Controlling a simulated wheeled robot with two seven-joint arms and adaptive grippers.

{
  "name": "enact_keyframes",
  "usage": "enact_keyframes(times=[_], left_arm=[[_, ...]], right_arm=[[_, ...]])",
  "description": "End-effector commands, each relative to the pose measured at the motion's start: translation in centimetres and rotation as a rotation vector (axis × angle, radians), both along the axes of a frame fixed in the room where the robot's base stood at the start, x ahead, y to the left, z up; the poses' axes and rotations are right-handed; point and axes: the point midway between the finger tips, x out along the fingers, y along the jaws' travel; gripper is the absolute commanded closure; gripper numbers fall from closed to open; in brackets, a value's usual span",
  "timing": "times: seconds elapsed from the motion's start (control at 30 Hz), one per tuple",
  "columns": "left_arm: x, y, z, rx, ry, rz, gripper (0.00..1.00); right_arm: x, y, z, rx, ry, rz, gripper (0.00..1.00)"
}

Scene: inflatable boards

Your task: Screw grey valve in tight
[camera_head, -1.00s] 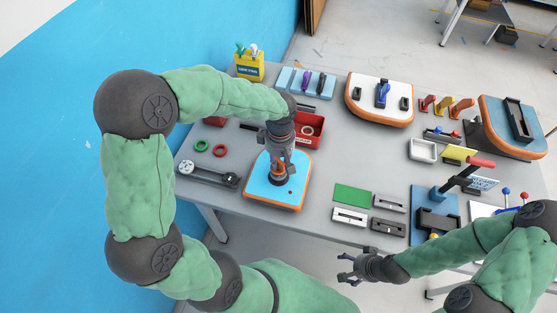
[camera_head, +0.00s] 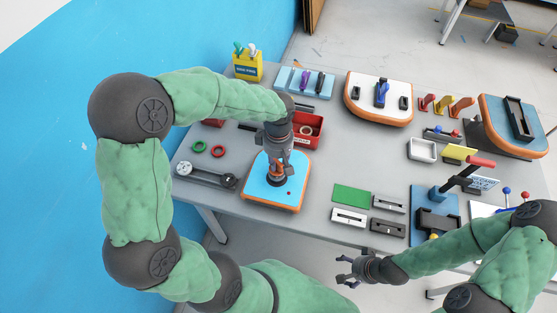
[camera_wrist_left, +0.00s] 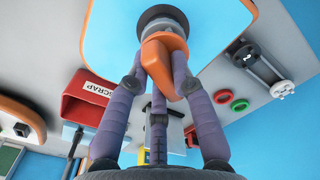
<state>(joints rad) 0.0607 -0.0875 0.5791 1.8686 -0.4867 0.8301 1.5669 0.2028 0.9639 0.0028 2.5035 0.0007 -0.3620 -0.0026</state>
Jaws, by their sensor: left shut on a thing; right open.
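A blue board with an orange rim (camera_head: 268,194) lies flat near the front left of the table. A dark grey round valve fitting (camera_wrist_left: 162,18) sits on it, with an orange piece (camera_wrist_left: 160,60) standing out of it. My left gripper (camera_head: 277,172) points down over the board and is shut on the orange piece, its fingers on both sides in the left wrist view. The fingers partly cover the fitting, so I cannot tell how deep it sits. My right gripper (camera_head: 347,270) is open and empty, in front of the table edge.
A red scrap bin (camera_head: 314,129) stands just behind the board. Green ring (camera_head: 200,147), red ring (camera_head: 218,151) and a dark bar-shaped tool (camera_head: 205,175) lie left of it. A green plate (camera_head: 352,195) and small blocks lie to the right.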

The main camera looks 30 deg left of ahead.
Motion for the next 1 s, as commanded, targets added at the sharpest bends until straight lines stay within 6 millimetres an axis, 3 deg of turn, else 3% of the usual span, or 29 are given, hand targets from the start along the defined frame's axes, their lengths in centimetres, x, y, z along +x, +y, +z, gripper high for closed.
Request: enact_keyframes(times=[0.63, 0.67, 0.73, 0.77, 1.0], left_arm=[[0.0, 0.0, -1.0, 0.000, -0.001, 0.000, 1.00], [0.0, 0.0, -1.0, 0.000, -0.001, 0.000, 0.74], [0.0, 0.0, -0.9, 0.000, -0.001, 0.000, 0.54], [0.0, 0.0, -0.9, 0.000, -0.001, 0.000, 0.49], [0.0, 0.0, -0.9, 0.000, -0.001, 0.000, 0.49]], right_arm=[[0.1, 0.0, -0.9, -0.001, -0.003, 0.000, 0.21], [0.1, 0.0, -0.9, -0.001, -0.003, 0.000, 0.21], [0.1, 0.0, -0.9, 0.000, -0.002, 0.000, 0.21], [0.1, 0.0, -0.9, 0.000, -0.002, 0.000, 0.21], [0.1, 0.0, -0.8, -0.001, -0.003, 0.000, 0.21]])
